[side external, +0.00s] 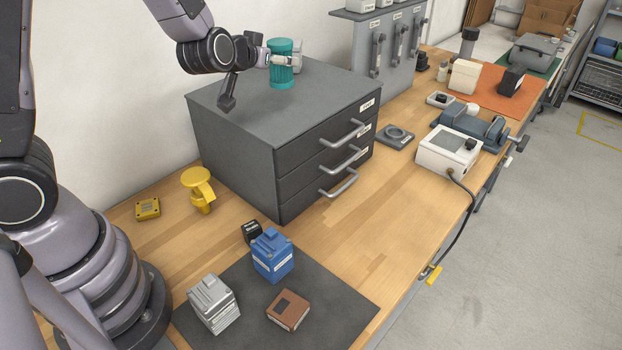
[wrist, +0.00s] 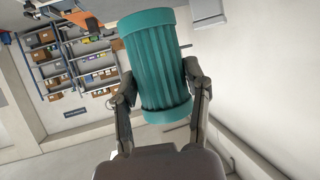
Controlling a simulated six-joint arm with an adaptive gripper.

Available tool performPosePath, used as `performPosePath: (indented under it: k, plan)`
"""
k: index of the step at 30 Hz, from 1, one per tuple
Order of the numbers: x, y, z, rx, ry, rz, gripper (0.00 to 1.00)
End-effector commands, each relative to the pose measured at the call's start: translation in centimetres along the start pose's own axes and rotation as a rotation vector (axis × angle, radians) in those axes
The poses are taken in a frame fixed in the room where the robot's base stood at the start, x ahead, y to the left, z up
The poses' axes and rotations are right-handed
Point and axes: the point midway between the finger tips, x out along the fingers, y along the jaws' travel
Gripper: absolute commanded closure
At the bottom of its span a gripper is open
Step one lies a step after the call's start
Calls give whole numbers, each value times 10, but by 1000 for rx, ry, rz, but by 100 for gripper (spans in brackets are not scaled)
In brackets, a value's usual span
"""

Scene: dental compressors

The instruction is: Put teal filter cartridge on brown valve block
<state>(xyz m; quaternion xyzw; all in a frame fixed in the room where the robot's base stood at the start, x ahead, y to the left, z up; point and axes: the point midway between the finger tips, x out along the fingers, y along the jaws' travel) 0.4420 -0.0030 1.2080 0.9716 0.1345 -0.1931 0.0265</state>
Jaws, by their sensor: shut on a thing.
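The teal filter cartridge (side external: 281,65) is a ribbed cylinder, upright at the top of the grey drawer cabinet in the side external view. I cannot tell whether its base touches the cabinet top. My gripper (side external: 281,60) is shut on it from the side. In the wrist view the cartridge (wrist: 157,65) fills the middle, between the two fingers of my gripper (wrist: 158,95). The brown valve block (side external: 288,310) lies on the dark mat at the front of the bench, well below and in front of the cabinet. Its top is bare.
A blue block (side external: 272,256) and a silver finned block (side external: 213,302) stand near the brown block on the mat (side external: 340,295). The grey drawer cabinet (side external: 233,138) rises behind them. A yellow part (side external: 199,189) stands at left. A white box (side external: 449,152) stands at right.

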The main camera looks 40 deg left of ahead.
Motion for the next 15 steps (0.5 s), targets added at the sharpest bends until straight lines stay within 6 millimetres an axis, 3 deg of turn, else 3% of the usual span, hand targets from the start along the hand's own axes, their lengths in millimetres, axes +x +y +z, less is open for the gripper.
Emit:
performPosePath:
  k: [8,15]
  plan:
    - [8,27,14,60,-3,139,90]
    - [11,71,43,151,-6,362,90]
